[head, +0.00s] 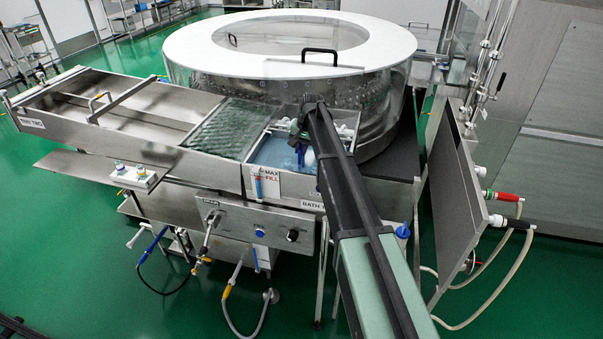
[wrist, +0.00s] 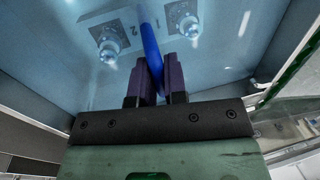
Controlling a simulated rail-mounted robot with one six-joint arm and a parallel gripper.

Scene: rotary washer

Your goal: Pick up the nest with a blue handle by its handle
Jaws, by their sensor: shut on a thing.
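In the wrist view the blue handle (wrist: 150,48) runs up between the two purple-grey fingers of my gripper (wrist: 159,78), which is shut on it. Behind it lies the pale nest (wrist: 122,22) with round clear pieces on it and the digits 1 and 2 beside the handle. In the head view my arm reaches down into the bath (head: 270,153) at the front of the washer.
The bath's metal walls are close around my gripper. The round washer (head: 190,50) with its white lid ring stands behind. A steel tray (head: 120,110) is to the left, and a steel panel (head: 450,190) with hoses is to the right.

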